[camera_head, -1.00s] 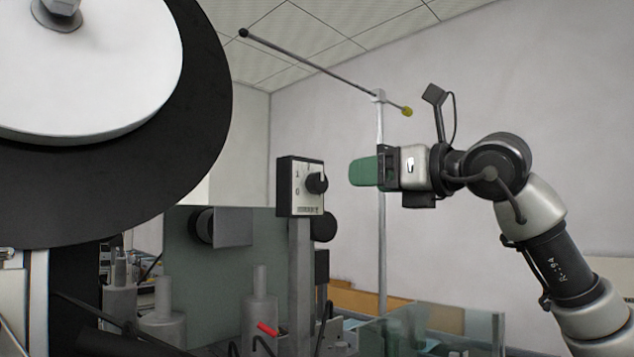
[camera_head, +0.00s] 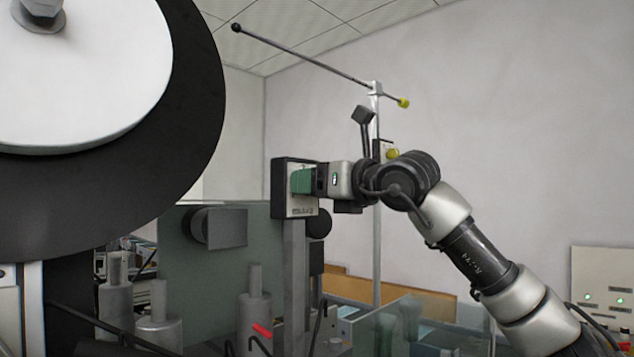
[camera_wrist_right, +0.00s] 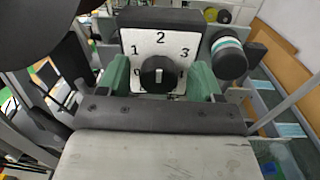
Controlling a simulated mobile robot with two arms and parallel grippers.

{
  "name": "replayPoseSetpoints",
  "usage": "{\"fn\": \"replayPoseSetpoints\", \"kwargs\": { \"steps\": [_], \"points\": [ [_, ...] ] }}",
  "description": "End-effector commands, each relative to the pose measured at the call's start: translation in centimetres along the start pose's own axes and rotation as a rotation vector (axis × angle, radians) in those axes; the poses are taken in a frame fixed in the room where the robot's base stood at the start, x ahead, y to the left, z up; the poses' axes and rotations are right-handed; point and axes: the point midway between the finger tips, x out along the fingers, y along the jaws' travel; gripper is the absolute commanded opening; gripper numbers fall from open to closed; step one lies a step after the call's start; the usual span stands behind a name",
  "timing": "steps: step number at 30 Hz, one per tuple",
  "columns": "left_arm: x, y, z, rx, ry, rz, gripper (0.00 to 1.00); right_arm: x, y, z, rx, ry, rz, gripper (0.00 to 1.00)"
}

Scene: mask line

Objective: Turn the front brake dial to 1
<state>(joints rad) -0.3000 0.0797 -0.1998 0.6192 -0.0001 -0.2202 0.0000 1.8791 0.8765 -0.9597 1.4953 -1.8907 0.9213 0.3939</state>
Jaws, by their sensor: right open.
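The front brake dial is a black round knob (camera_wrist_right: 158,74) with a white line, on a white face plate (camera_wrist_right: 150,47) numbered 0 to 4. The line stands about upright, toward the 2. In the head view the plate is on a dark box (camera_head: 281,190) atop a grey post, and the knob is hidden behind my green fingers. My right gripper (camera_head: 301,181) is open at the plate. In the right wrist view its green fingertips (camera_wrist_right: 159,80) stand on either side of the knob, with a gap visible on both sides. My left gripper is not in view.
A large white and black reel (camera_head: 85,80) fills the upper left. A thin metal pole (camera_head: 377,240) with a crossbar stands behind my right arm. Glass panels (camera_head: 400,325) are below the arm. A control panel (camera_head: 600,285) with green lights is at the right.

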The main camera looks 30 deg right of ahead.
Motion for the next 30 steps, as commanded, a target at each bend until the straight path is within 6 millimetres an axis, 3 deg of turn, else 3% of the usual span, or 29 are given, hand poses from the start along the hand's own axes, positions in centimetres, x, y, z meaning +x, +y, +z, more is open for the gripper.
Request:
{"fn": "replayPoseSetpoints", "kwargs": {
  "steps": [1, 9, 11, 20, 30],
  "points": [
    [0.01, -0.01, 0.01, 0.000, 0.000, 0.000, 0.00, -0.01, 0.01, 0.00, 0.000, 0.000, 0.000, 0.64],
    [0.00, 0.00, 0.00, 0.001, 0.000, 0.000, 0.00, -0.04, 0.00, 0.03, 0.000, 0.000, 0.000, 0.22],
    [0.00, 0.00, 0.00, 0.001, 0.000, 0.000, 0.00, -0.04, 0.00, 0.03, 0.000, -0.001, 0.000, 0.16],
    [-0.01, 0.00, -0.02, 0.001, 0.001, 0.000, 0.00, -0.04, 0.03, 0.06, -0.041, 0.000, 0.001, 0.16],
    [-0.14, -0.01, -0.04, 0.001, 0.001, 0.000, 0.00, -0.02, 0.13, 0.11, -0.270, 0.007, 0.001, 0.16]
  ]
}}
